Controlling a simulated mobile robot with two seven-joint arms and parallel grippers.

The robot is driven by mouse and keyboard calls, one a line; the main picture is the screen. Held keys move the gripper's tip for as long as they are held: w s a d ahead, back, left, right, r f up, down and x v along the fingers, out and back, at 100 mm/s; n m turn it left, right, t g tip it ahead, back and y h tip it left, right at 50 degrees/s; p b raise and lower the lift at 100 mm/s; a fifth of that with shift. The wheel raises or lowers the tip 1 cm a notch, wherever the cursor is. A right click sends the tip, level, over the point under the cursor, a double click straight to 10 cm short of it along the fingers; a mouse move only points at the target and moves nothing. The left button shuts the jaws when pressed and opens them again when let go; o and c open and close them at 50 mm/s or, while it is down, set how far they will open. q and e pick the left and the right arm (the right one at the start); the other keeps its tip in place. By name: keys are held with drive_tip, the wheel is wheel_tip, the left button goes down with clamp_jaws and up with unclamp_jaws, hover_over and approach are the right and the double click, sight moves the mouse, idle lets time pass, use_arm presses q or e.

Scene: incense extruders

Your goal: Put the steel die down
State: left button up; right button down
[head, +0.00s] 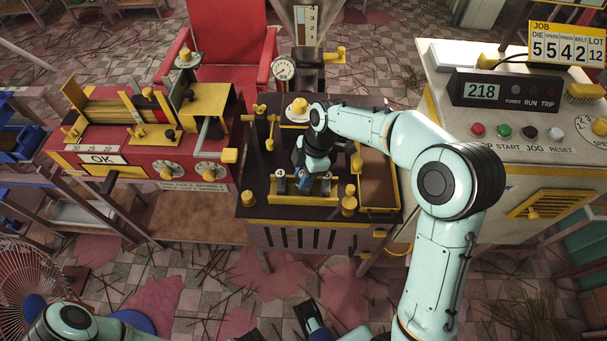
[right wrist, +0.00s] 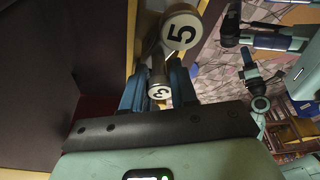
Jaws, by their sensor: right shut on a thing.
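My right gripper (head: 303,178) is over the yellow rack (head: 290,199) at the front of the dark central bench. Two grey pieces, one at the left (head: 281,181) and one at the right (head: 327,182), sit beside the gripper in the rack. Whether the held die touches the rack is hidden. My left gripper (head: 316,320) is low at the bottom edge, partly cut off; its jaws are unclear.
The bench (head: 252,207) carries yellow knobs and a tray (head: 378,187) on its right. A red machine (head: 140,163) marked OK is at left. A control cabinet (head: 470,118) with a 218 display is at right. A job card (head: 565,45) shows die 5.

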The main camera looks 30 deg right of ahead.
drive_tip(key=shift+f, duration=0.1)
drive_tip(key=c, duration=0.9)
unclamp_jaws()
drive_tip(key=shift+r, duration=0.35)
drive_tip(key=p+v, duration=0.2)
drive_tip(key=v, duration=0.9)
drive_tip(key=shift+d+r, duration=0.1)
drive_tip(key=shift+r, duration=0.2)
